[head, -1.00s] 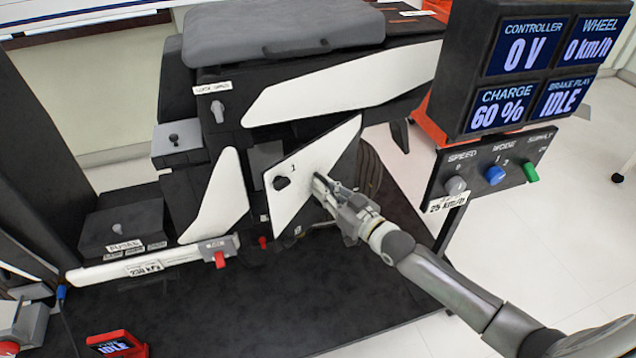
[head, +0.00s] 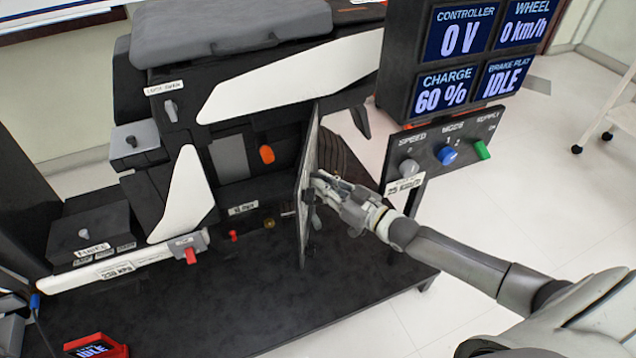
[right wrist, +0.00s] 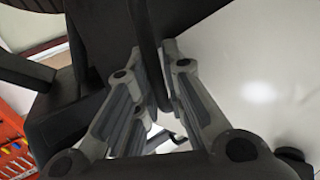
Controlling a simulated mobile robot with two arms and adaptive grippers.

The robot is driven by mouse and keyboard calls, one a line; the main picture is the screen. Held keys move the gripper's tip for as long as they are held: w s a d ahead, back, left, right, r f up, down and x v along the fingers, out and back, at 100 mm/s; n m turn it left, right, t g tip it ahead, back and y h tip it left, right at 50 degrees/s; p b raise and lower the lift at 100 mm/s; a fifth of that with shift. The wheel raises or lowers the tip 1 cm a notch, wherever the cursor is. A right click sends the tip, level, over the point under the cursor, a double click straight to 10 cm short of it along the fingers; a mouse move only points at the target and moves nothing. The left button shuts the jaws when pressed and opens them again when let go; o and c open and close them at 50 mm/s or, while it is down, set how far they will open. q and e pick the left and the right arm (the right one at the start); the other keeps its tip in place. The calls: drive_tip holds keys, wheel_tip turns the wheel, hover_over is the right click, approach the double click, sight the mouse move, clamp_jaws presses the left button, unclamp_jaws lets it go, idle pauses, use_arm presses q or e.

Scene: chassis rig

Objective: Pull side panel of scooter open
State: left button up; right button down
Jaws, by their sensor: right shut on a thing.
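The side panel (head: 304,190) of the scooter (head: 290,85) stands swung out from the body, seen almost edge-on in the head view. The opening to its left shows an orange part (head: 267,154) and a dark bay inside. My right gripper (head: 318,188) is at the panel's right side, shut on it at about mid-height. In the right wrist view, a dark bar (right wrist: 150,55) runs between the fingers; I cannot tell whether it is the panel's edge or a handle. My left gripper is not in view.
A display box (head: 470,55) and a knob panel (head: 443,155) stand right of the panel, close above my right forearm. A red-framed screen (head: 95,347) lies at the lower left. The dark platform (head: 220,310) in front of the scooter is mostly clear.

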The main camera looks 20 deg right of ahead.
drive_tip(key=shift+d+r, duration=0.3)
drive_tip(key=shift+r, duration=0.1)
drive_tip(key=c, duration=1.5)
unclamp_jaws()
drive_tip(key=v, duration=1.2)
drive_tip(key=shift+d+f, duration=0.15)
drive_tip(key=shift+f, duration=0.15)
